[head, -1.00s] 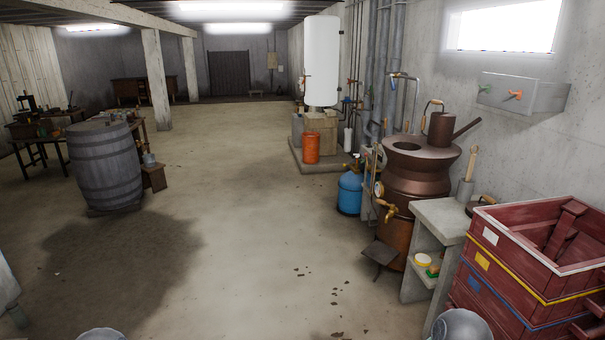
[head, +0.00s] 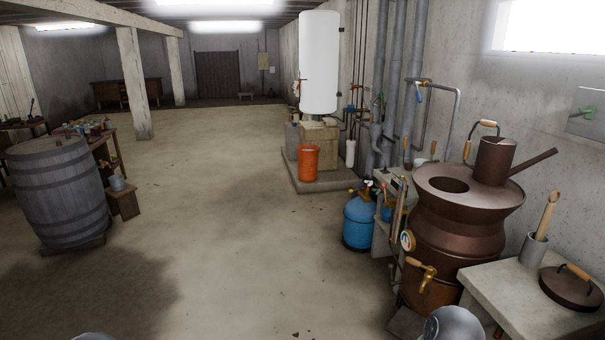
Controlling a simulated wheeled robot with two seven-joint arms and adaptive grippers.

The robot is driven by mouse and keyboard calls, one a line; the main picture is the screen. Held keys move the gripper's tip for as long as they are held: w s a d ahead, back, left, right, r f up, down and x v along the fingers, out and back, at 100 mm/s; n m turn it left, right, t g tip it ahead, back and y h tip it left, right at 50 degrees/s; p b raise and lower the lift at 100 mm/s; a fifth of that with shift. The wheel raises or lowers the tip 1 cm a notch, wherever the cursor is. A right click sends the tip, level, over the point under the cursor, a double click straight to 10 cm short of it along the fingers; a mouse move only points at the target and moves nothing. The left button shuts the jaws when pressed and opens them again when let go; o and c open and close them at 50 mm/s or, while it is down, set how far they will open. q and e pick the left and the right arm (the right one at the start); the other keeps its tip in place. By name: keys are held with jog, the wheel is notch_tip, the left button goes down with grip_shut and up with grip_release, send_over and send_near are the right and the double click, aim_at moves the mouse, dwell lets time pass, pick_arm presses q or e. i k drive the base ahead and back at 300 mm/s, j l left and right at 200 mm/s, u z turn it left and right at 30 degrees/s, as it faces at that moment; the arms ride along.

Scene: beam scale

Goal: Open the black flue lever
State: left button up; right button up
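I cannot pick out a black flue lever with certainty. A tall white cylindrical tank (head: 319,62) stands on a block base (head: 318,142) ahead, with small dark fittings at its right side, too small to make out. Grey vertical pipes (head: 394,70) run up the wall to its right. A copper still (head: 465,215) stands at the right. Neither gripper is in view; only grey rounded parts of my arms show at the bottom edge.
A concrete bench (head: 520,290) with a dark lid (head: 570,287) is close at right. A blue gas bottle (head: 358,222) stands beside the still. An orange bucket (head: 308,162) is by the tank base. A barrel (head: 60,190) stands at left. The middle floor is clear.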

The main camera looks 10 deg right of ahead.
aim_at(391, 266)
jog(key=i+j, duration=0.1)
jog(key=i, duration=1.85)
jog(key=i+z, duration=0.45)
jog(key=i+j+z, duration=0.3)
jog(key=i+z, duration=0.15)
jog(key=i+j+z, duration=0.85)
jog(key=k+j, duration=0.05)
jog(key=j, duration=0.05)
